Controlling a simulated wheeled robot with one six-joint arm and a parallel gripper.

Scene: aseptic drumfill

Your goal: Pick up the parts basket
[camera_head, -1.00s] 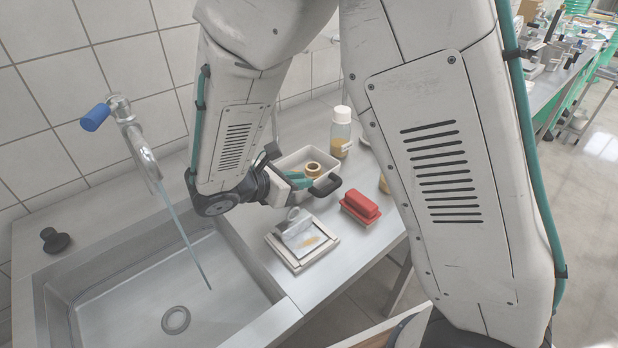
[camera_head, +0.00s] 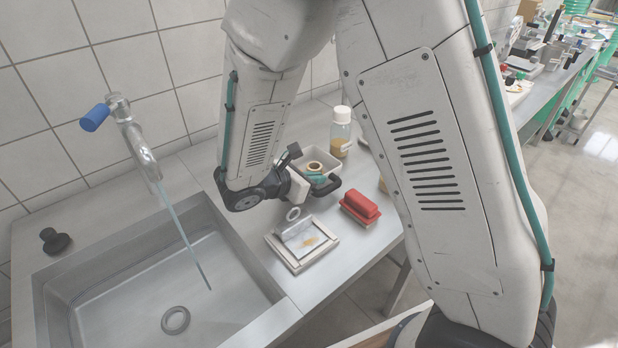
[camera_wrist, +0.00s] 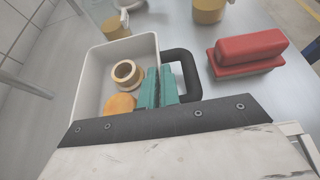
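The parts basket (camera_head: 330,158) is a white open tray with a black loop handle (camera_head: 327,187) on its near side. It stands on the steel counter. In the wrist view the basket (camera_wrist: 90,72) holds a tan ring and an orange round piece, and its handle (camera_wrist: 193,78) is at right. My gripper (camera_head: 316,178) has teal fingers over the basket's handle side. In the wrist view my gripper's fingers (camera_wrist: 159,88) stand close together near the basket wall, beside the handle loop. Whether they touch or grip the wall is unclear.
A red covered block (camera_head: 360,206) and a pale board (camera_head: 302,258) with a metal scoop lie nearer on the counter. A white-capped bottle (camera_head: 341,130) stands behind the basket. The sink (camera_head: 150,285) with its tap is at left.

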